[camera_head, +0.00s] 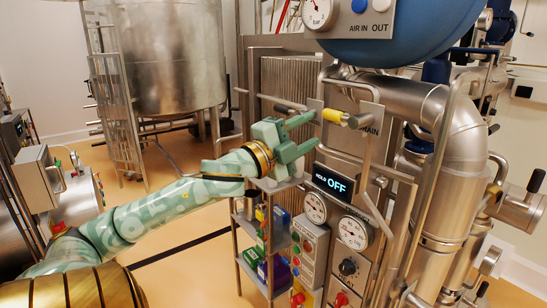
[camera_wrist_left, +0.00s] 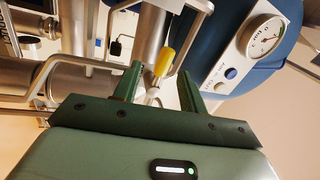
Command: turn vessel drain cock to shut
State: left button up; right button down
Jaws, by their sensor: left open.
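The drain cock shows as a yellow-sleeved lever (camera_head: 335,117) in front of a plate lettered "DRAIN" (camera_head: 370,122); its far end and pivot are small and partly hidden. In the left wrist view the yellow lever (camera_wrist_left: 165,62) stands out from a pale metal stem, in the gap between the fingers or just beyond it. My left gripper (camera_head: 314,130) is green and open, its fingers pointing right toward the lever, just left of it. In the left wrist view the open gripper (camera_wrist_left: 158,72) has a finger either side of the lever, with no clear contact. My right gripper is not in view.
A blue vessel (camera_head: 400,35) with a gauge hangs above. Below are a display reading "HOLD OFF" (camera_head: 332,184), gauges (camera_head: 353,232) and a control box (camera_head: 308,250). Bent metal bars (camera_head: 372,200) and thick pipes (camera_head: 445,170) crowd the right. Open floor lies left.

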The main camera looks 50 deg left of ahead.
pick_arm(q)
jog(key=p+v, duration=0.2)
jog(key=v, duration=0.6)
jog(key=shift+s, duration=0.25)
